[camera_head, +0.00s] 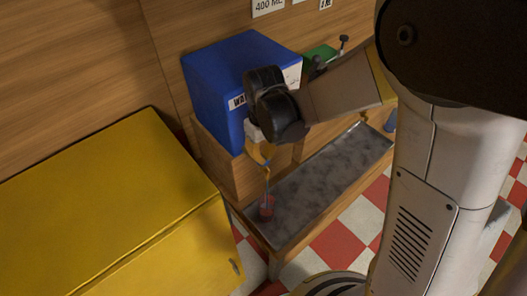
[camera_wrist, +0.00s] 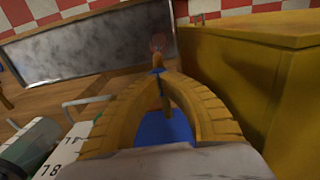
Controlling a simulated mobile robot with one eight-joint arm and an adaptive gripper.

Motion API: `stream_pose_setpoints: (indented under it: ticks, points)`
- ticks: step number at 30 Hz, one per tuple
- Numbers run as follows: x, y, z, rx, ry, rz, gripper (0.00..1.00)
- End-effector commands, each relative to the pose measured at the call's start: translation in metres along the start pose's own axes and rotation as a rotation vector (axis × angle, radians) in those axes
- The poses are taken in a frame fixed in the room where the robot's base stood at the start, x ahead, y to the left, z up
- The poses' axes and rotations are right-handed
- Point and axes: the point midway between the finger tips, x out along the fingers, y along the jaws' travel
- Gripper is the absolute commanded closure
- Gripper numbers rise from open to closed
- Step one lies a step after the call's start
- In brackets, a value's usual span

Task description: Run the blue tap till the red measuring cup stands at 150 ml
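The red measuring cup (camera_head: 267,208) stands upright on the grey trough at its near left end; it also shows small and faint in the wrist view (camera_wrist: 160,44). Its scale and water level are too small to read. The blue dispenser box (camera_head: 215,80), with a partly hidden label, stands above it. My gripper (camera_head: 263,160) is at the front of the box, its yellow fingers (camera_wrist: 159,75) drawn together around a small blue part that looks like the blue tap (camera_wrist: 158,70). A thin pale line, seemingly water, runs from below the fingers down to the cup.
A yellow cabinet (camera_head: 110,200) stands close on the left and at the right of the wrist view (camera_wrist: 270,75). A green box (camera_head: 320,54) is beyond the blue one. The grey trough (camera_head: 335,165) is bare right of the cup. A 400 ML sign (camera_head: 268,6) hangs above.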

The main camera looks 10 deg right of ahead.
Motion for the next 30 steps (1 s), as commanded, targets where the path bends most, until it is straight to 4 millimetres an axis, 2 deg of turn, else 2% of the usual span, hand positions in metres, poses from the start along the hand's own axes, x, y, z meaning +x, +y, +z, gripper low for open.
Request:
stream_pose_setpoints:
  ticks: [7, 11, 24, 30]
  points:
    - [-0.001, 0.000, 0.000, 0.000, 0.000, 0.000, 1.00]
    - [-0.012, 0.001, -0.002, 0.000, 0.000, 0.000, 1.00]
    - [-0.103, 0.003, -0.006, 0.002, 0.000, 0.000, 1.00]
    - [-0.132, 0.003, -0.006, 0.002, 0.000, 0.000, 1.00]
